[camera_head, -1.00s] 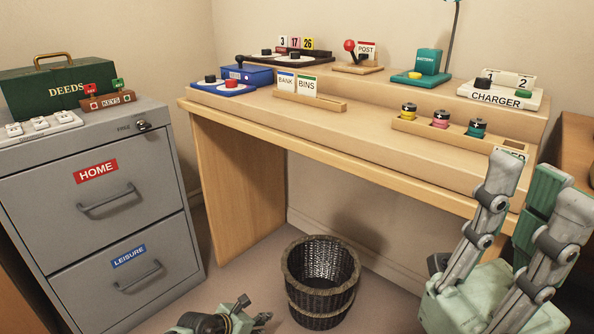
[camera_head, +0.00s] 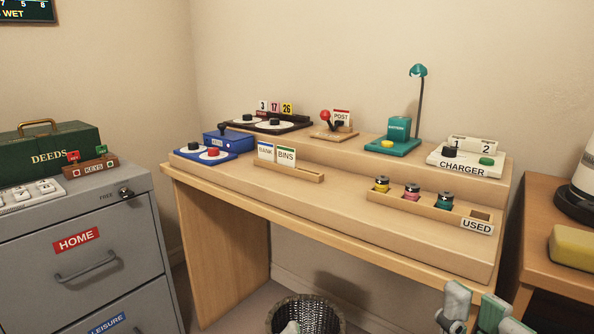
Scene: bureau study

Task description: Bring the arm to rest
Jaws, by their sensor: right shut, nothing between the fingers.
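My right gripper (camera_head: 474,306) shows at the bottom right corner, in front of the desk's right front edge. Only its upper part is in the picture; it is shut and holds nothing.
A grey cabinet (camera_head: 75,270) stands left, a woven basket (camera_head: 306,312) below, a side table (camera_head: 538,225) right.

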